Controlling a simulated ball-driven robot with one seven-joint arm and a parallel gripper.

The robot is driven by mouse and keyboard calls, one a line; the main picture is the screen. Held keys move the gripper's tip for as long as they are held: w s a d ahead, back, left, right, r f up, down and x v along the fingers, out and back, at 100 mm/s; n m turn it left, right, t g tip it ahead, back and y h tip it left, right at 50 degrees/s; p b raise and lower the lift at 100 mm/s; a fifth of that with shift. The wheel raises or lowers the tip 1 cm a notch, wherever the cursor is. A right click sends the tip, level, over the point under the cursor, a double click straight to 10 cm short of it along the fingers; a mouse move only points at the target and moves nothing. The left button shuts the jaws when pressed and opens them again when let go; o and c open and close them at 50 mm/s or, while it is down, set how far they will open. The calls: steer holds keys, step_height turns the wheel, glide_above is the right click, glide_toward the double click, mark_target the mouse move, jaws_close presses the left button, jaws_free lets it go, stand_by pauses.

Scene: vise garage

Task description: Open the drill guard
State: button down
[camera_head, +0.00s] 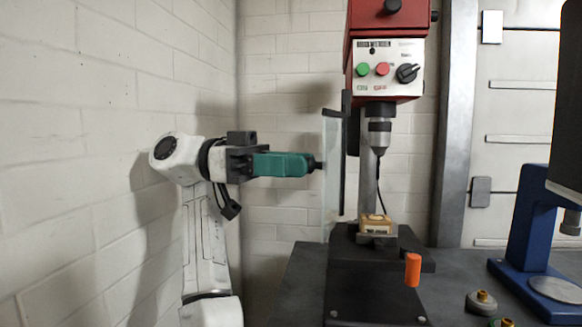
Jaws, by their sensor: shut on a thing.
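A red drill press (386,35) stands on the bench, with a chuck (379,128) under its head. Its guard (331,185) is a clear panel with a dark upright frame, standing to the left of the chuck and seen nearly edge-on. My gripper (312,164) reaches in from the left with its teal fingers closed at a small dark knob on the guard's left side. The fingers hide most of the knob. A small wooden block (375,223) sits on the drill's table below the chuck.
An orange handle (412,269) sticks out at the front right of the drill table. A blue machine (526,230) and small brass-topped parts (482,301) are on the bench (455,262) at right. A white brick wall (70,150) is close on the left.

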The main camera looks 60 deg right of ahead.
steer(key=c, duration=0.9)
jaws_free()
steer(key=shift+c, duration=0.2)
steer(key=s+a+r+p, duration=0.1)
steer(key=s+a+r, duration=0.1)
steer(key=s+r, duration=0.4)
steer(key=s+a+r+p, duration=0.1)
steer(key=s+a+r, duration=0.1)
steer(key=s+r, duration=0.5)
steer(key=shift+s+a, duration=0.15)
steer(key=shift+a, duration=0.2)
